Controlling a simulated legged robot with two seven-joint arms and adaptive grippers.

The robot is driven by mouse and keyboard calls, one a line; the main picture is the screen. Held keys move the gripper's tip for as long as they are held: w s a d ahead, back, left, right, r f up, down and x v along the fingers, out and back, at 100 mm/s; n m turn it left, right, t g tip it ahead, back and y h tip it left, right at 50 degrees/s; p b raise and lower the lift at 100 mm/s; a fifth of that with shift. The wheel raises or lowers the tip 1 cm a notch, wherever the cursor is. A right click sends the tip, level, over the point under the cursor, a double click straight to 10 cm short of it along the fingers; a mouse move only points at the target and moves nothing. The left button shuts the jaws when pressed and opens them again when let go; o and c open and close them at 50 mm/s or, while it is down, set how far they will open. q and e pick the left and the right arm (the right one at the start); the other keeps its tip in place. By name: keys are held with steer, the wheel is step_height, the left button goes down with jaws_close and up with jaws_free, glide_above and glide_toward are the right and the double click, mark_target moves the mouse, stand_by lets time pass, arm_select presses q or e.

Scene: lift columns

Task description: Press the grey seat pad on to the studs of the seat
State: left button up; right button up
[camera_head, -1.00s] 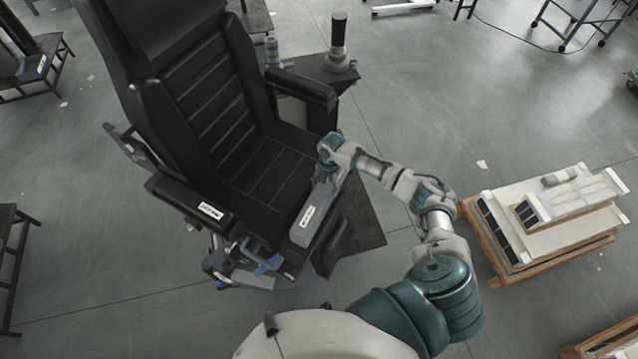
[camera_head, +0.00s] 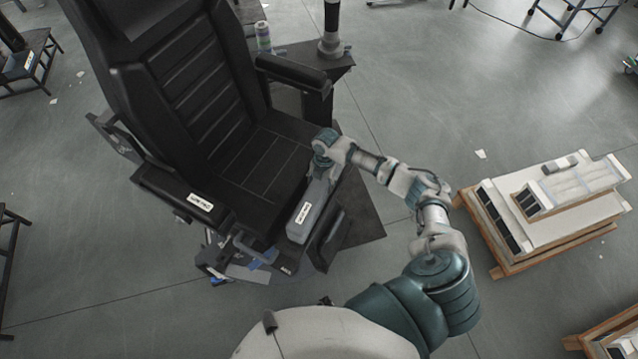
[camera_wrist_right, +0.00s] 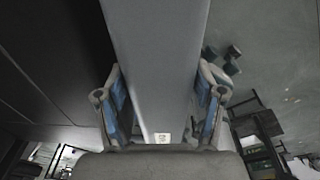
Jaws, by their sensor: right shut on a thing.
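The black seat (camera_head: 255,165) stands left of centre in the head view. The grey seat pad (camera_head: 312,208), a long bar with a white label, lies along the right front edge of the seat cushion. My right gripper (camera_head: 322,165) is at the far end of the pad. In the right wrist view the pad (camera_wrist_right: 157,50) runs between the two blue-lined fingers of my right gripper (camera_wrist_right: 162,95), which is shut on it. The studs are hidden, and I cannot tell whether the pad touches the seat. My left gripper is out of view.
The seat has armrests on both sides, the near one (camera_head: 180,190) with a white label. A dark side console with a joystick (camera_head: 332,35) stands behind the far armrest. A wooden pallet with pale panels (camera_head: 545,205) lies at right. Floor between is clear.

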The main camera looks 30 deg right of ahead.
steer(key=shift+d+f, duration=0.1)
steer(key=shift+d, duration=0.05)
steer(key=shift+f, duration=0.15)
steer(key=shift+a, duration=0.3)
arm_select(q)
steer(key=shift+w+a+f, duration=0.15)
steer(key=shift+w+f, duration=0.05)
arm_select(e)
steer(key=shift+d, duration=0.1)
steer(key=shift+d, duration=0.1)
steer(key=shift+d+f, duration=0.1)
steer(key=shift+f, duration=0.25)
steer(key=shift+a+f, duration=0.15)
steer(key=shift+a, duration=0.05)
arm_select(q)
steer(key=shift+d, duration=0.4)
arm_select(e)
steer(key=shift+a, duration=0.15)
